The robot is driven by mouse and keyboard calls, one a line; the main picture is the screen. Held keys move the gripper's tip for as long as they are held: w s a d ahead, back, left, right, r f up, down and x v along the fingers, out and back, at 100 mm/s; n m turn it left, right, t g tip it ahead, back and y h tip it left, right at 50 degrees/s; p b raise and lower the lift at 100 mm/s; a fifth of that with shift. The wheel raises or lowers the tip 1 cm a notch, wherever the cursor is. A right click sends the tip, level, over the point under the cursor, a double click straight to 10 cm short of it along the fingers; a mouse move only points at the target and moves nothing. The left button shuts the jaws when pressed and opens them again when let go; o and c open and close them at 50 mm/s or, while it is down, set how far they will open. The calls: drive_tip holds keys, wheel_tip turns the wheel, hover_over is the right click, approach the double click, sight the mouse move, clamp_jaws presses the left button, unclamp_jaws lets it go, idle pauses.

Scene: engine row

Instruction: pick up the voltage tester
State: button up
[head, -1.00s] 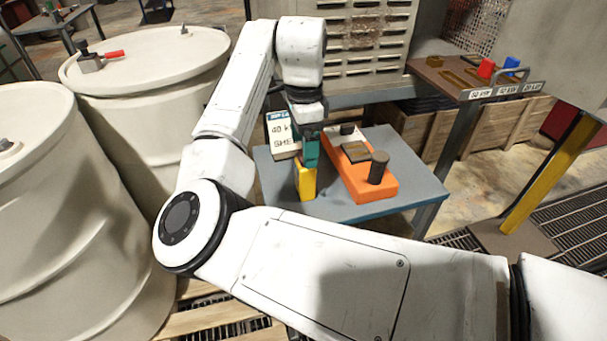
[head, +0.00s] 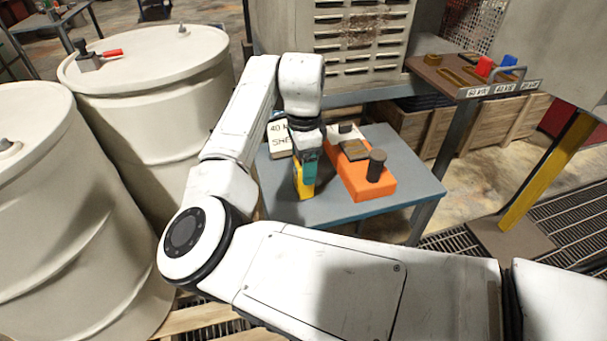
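A yellow upright block, which looks like the voltage tester (head: 301,187), stands on the blue-grey table (head: 335,210) left of an orange unit. My gripper (head: 308,172) points down at it from above. A teal finger overlaps the upper right part of the yellow block. The other finger is hidden, so I cannot tell whether the fingers are closed on the block or only around it. The block's base appears to rest on the table.
The orange unit (head: 372,192) with a dark upright cylinder (head: 376,165) stands close to the right. A white sign (head: 279,139) is behind my gripper, partly hidden. Pale drums (head: 150,90) stand at left. A labelled tray (head: 450,84) is at the back right.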

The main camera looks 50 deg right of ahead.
drive_tip(key=c, duration=0.9)
drive_tip(key=shift+o, duration=0.2)
drive_tip(key=shift+r, duration=0.1)
